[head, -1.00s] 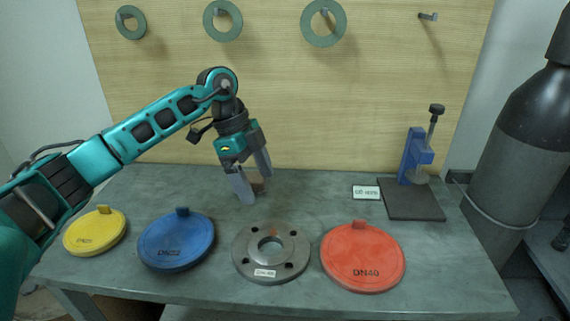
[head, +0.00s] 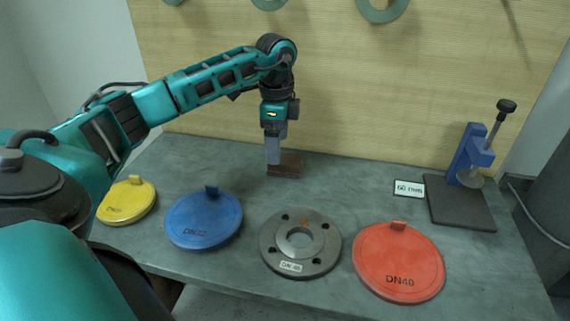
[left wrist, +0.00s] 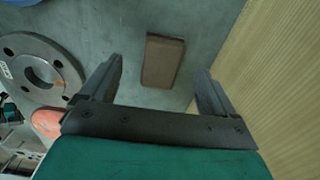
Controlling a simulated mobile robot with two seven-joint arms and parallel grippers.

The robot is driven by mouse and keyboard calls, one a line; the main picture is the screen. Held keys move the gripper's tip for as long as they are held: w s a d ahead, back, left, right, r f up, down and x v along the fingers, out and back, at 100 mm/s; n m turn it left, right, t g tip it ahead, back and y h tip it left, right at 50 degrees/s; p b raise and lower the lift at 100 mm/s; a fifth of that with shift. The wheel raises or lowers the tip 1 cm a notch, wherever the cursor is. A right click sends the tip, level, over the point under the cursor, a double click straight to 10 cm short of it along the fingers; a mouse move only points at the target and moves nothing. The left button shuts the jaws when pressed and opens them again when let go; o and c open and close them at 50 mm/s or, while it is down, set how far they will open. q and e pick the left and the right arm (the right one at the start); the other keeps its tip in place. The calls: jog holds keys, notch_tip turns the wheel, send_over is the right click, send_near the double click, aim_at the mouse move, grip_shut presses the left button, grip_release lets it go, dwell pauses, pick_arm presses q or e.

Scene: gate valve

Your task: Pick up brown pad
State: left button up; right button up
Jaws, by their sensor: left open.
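The brown pad (head: 287,168) is a small rectangular block lying on the grey table towards the back, near the wooden board. In the left wrist view the brown pad (left wrist: 162,61) lies flat, just beyond the fingertips and between their lines. My left gripper (head: 274,157) points down at the pad's left end in the head view, partly covering it. In the left wrist view my left gripper (left wrist: 160,80) is open with nothing between its fingers. My right gripper is not in view.
A yellow cover (head: 127,202), blue cover (head: 203,220), steel flange (head: 300,243) and red cover (head: 398,262) line the table front. A blue clamp stand (head: 468,160) and small label (head: 409,188) are at right. The wooden board (head: 350,80) rises close behind the pad.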

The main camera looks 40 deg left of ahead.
aim_at(285, 164)
pick_arm(q)
jog(key=f, duration=0.5)
jog(key=shift+w, duration=0.2)
jog(key=shift+c, duration=0.3)
jog(key=c, duration=1.1)
